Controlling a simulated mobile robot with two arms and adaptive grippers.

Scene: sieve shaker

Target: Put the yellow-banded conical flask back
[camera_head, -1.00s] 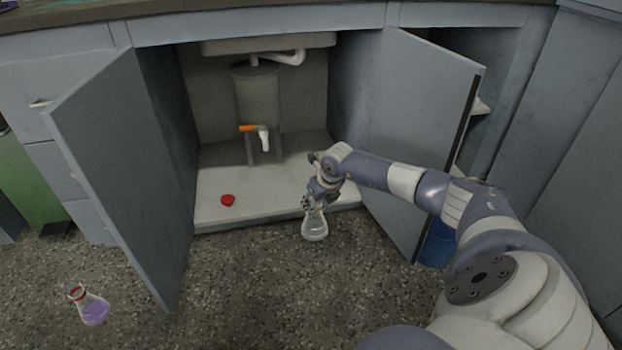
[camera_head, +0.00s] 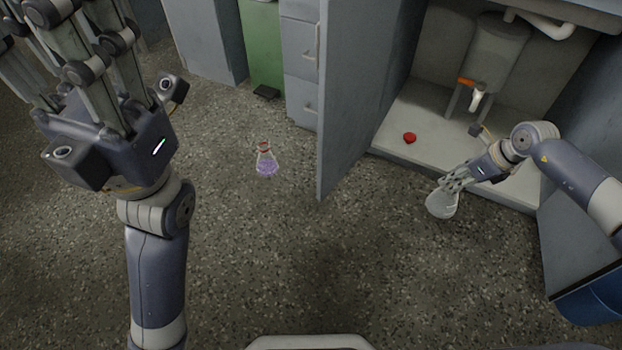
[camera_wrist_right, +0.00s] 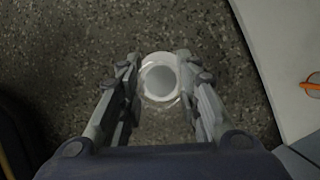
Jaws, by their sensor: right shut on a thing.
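My right gripper (camera_head: 456,182) is shut on a clear conical flask (camera_head: 441,206) in front of the open cabinet. No yellow band can be made out on it; the fingers cover its neck. In the right wrist view the flask's round pale mouth (camera_wrist_right: 160,77) lies between the two fingers of the right gripper (camera_wrist_right: 158,80). I cannot tell whether the flask touches the floor. Another conical flask (camera_head: 266,163), with a red band and purple liquid, stands on the floor left of the cabinet door. My left gripper (camera_head: 75,45) is raised at the upper left, fingers spread, empty.
The open cabinet door (camera_head: 362,90) stands between the purple flask and the cabinet. On the cabinet floor (camera_head: 400,118) lies a red object (camera_head: 410,138), below a grey tank (camera_head: 497,50) with an orange-handled tap. A blue container (camera_head: 598,300) is at lower right.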

